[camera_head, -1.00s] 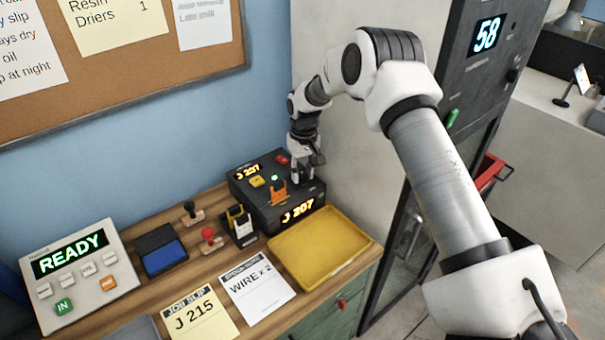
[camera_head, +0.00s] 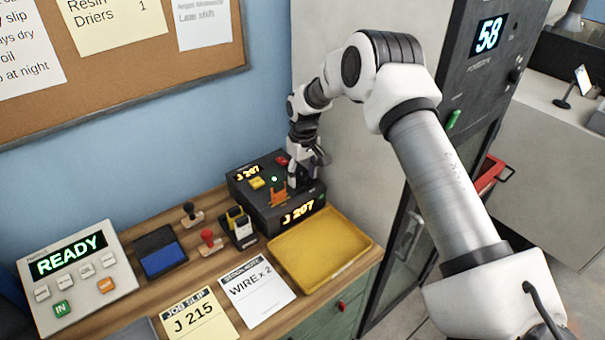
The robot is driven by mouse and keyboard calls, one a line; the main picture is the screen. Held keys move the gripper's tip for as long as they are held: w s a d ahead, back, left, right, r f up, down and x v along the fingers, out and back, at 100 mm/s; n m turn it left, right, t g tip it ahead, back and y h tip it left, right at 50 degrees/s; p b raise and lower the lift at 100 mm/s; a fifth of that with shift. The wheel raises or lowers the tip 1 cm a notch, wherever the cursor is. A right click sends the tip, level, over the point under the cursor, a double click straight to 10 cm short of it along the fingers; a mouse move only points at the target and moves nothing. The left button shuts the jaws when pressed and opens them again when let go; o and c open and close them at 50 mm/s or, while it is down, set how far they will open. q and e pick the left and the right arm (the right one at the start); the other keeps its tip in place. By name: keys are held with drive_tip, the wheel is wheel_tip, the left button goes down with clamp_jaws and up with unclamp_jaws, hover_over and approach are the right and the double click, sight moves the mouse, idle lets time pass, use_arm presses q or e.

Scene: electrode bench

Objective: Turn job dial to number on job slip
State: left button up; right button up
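The job slip (camera_head: 196,316) lies at the bench's front edge and reads "J 215". The dark job dial unit (camera_head: 252,200) stands at the back right of the bench. Its two lit displays read "J 207". It has a yellow button, a red button and an orange part (camera_head: 279,197) on top. My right gripper (camera_head: 294,184) points down over the unit's right side, beside the orange part. The fingers are small and dark here, and I cannot tell whether they touch anything. The dial itself is not clearly visible. My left gripper is not in view.
A yellow tray (camera_head: 345,226) sits right in front of the unit. A "WIRE x 2" note (camera_head: 257,292), a blue ink pad (camera_head: 163,259), stamps (camera_head: 210,238) and a "READY" panel (camera_head: 100,297) fill the bench. A grey cabinet showing "58" (camera_head: 488,35) stands at the right.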

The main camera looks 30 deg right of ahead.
sight(303, 175)
wheel_tip(303, 175, up, 12)
drive_tip(key=shift+w+d, duration=0.15)
drive_tip(key=shift+d, duration=0.05)
idle(0.4)
